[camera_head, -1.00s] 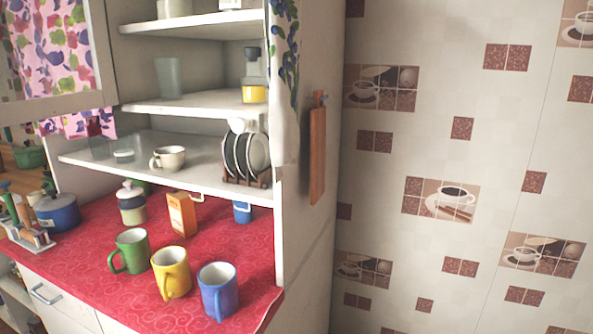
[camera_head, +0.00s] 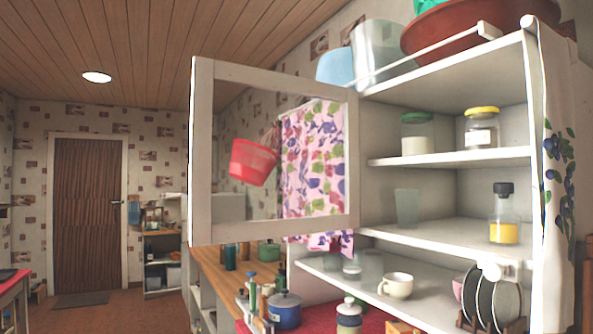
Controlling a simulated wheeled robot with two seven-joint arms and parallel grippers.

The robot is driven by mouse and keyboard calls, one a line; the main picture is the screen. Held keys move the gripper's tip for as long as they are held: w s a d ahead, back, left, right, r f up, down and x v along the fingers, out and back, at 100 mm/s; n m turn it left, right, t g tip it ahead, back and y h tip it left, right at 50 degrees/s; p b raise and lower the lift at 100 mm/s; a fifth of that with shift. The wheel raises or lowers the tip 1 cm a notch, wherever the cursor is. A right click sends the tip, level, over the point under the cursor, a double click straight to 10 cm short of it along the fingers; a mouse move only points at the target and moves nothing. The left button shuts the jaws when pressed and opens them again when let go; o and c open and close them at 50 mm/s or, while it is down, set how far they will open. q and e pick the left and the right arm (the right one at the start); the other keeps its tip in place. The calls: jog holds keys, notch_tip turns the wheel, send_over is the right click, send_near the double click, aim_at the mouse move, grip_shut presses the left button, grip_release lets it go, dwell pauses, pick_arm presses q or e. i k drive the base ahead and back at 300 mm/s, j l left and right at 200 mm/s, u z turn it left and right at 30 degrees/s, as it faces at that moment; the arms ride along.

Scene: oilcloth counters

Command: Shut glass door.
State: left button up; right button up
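The glass door (camera_head: 201,150) is a white frame with a clear pane. It stands wide open, swung out to the left of the white shelf cabinet (camera_head: 440,70). Its hinge side is at the cabinet's left edge. A floral curtain (camera_head: 313,170) and a red pot or bucket (camera_head: 252,161) show in the pane area; I cannot tell whether they are behind the glass or reflected. Neither of my grippers is in view.
The cabinet shelves hold a green-lidded jar (camera_head: 417,132), a yellow-lidded jar (camera_head: 482,127), a white cup (camera_head: 396,286) and a plate rack (camera_head: 490,300). A blue pot (camera_head: 285,310) stands on the counter below. Open floor (camera_head: 110,315) lies at the left, before a wooden door (camera_head: 87,210).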

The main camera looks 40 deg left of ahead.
aim_at(205, 72)
jog(key=i+j+z, duration=0.15)
jog(key=j+z, duration=0.15)
jog(key=j, duration=1)
jog(key=j+z, duration=0.25)
jog(key=j, duration=1)
jog(key=i, duration=0.05)
